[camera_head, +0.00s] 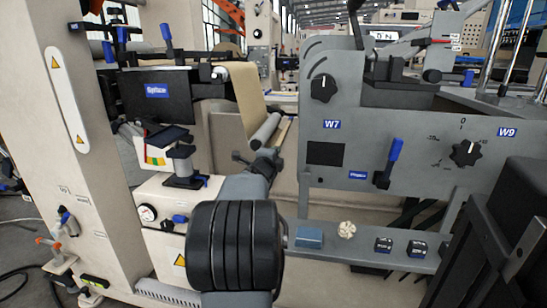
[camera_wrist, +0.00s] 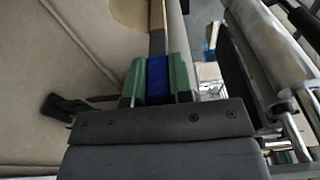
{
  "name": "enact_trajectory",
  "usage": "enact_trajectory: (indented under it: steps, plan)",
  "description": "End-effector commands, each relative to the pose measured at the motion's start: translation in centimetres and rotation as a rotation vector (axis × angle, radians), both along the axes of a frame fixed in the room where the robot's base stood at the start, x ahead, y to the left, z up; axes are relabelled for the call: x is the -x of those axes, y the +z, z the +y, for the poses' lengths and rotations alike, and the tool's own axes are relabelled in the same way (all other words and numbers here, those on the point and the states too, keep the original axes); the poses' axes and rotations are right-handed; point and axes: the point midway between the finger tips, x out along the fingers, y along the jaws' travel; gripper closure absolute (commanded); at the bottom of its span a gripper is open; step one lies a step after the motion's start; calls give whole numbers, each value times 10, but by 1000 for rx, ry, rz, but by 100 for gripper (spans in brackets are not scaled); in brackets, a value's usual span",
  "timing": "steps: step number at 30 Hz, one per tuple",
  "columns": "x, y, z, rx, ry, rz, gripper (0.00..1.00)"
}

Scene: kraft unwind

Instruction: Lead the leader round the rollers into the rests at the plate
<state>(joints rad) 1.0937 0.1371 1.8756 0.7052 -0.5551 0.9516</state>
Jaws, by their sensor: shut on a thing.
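The brown kraft web (camera_head: 246,90) hangs down from beside the black splice box (camera_head: 157,92) toward a grey roller (camera_head: 266,131). My gripper (camera_head: 262,158) is just below that roller in the head view, partly hidden behind my own arm. In the wrist view, the green fingers of my gripper (camera_wrist: 158,78) are shut on a blue grip piece (camera_wrist: 157,80). A thin tan bar (camera_wrist: 157,42) runs on from the blue piece, beside a tan sheet (camera_wrist: 130,14). I cannot tell which rests belong to the plate.
A grey side panel (camera_head: 427,122) with knobs and a blue-handled lever (camera_head: 392,155) stands to the right. A low shelf (camera_head: 335,262) holds small items. A metal roller (camera_wrist: 268,50) lies to the right in the wrist view. A beige machine column (camera_head: 75,110) stands left.

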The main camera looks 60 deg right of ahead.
Motion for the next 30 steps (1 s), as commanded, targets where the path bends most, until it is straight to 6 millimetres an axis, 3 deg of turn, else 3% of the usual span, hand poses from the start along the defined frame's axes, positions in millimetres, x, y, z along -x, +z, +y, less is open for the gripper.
enact_trajectory:
  steps: [3,30]
  plan:
    - [0,22,0,3,0,-1,100]
    - [0,126,0,4,0,-1,100]
